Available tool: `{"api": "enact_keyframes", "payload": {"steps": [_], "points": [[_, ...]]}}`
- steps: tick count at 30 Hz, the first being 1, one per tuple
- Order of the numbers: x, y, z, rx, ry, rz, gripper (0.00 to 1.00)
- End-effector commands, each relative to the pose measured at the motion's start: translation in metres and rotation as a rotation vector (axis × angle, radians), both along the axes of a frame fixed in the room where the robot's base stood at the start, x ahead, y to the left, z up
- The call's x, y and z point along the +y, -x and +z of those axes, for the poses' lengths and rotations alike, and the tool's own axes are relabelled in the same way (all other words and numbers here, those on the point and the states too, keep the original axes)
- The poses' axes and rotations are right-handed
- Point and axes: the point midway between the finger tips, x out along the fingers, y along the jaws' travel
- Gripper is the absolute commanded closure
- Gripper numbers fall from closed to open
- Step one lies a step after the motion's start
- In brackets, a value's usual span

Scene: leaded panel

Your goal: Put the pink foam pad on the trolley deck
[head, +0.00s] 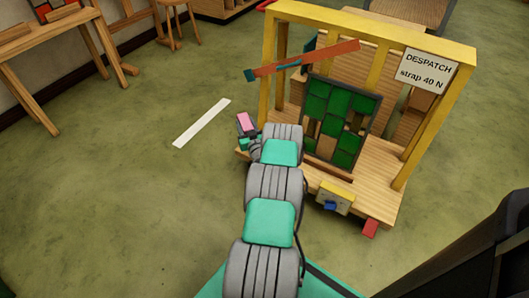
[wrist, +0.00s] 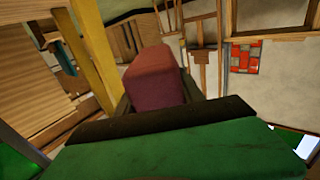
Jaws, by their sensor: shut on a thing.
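The pink foam pad (head: 245,123) is held at the end of my arm, just left of the trolley's front left post in the head view. In the wrist view the pad (wrist: 153,76) stands up between the dark fingers of my gripper (wrist: 150,105). My gripper is shut on it. In the head view the gripper (head: 246,139) is small and partly hidden by my arm. The trolley has a yellow frame and a wooden deck (head: 365,206). My arm hides part of the deck's left edge.
A green leaded panel (head: 338,120) leans upright on the trolley. An orange-red bar (head: 310,60) crosses the frame above it. A white strip (head: 202,123) lies on the open floor at left.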

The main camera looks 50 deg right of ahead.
Motion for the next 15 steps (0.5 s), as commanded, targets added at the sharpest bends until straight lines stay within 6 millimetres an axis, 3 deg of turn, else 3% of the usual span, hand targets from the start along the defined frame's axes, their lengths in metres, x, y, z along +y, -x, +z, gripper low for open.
{"api": "enact_keyframes", "payload": {"steps": [1,3,6,15], "points": [[-0.011,0.021,-0.016,0.001,-0.004,-0.033,0.93],[-0.02,0.042,-0.029,0.001,-0.004,-0.067,0.93],[-0.026,0.059,-0.041,0.0,-0.002,-0.094,0.93],[-0.027,0.063,-0.103,0.0,-0.002,-0.101,0.93]]}}
